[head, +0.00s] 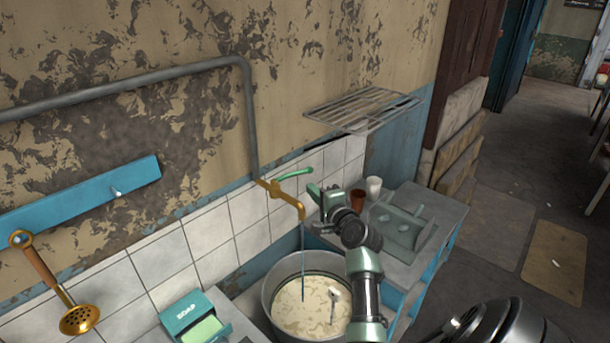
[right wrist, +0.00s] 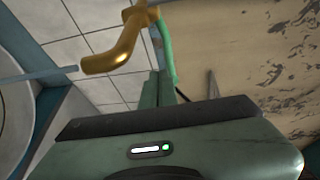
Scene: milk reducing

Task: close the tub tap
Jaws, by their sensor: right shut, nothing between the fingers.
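The brass tap (head: 285,194) comes off the grey wall pipe above the tub. Its green lever handle (head: 295,174) points to the right. A thin blue stream of water (head: 302,255) runs from the spout into the round metal tub (head: 266,287), which holds cloudy, pale liquid. My right gripper (head: 315,190) is shut and empty, just right of the spout and below the handle's end. In the right wrist view, the brass spout (right wrist: 118,52) and green handle (right wrist: 167,50) are close to the fingers (right wrist: 160,88); I cannot tell whether they touch. My left gripper is not in view.
A green soap box (head: 188,312) is left of the tub. A wire rack (head: 362,112) is above right. Brown (head: 357,198) and white (head: 374,187) cups stand on the counter (head: 440,210) behind my right arm.

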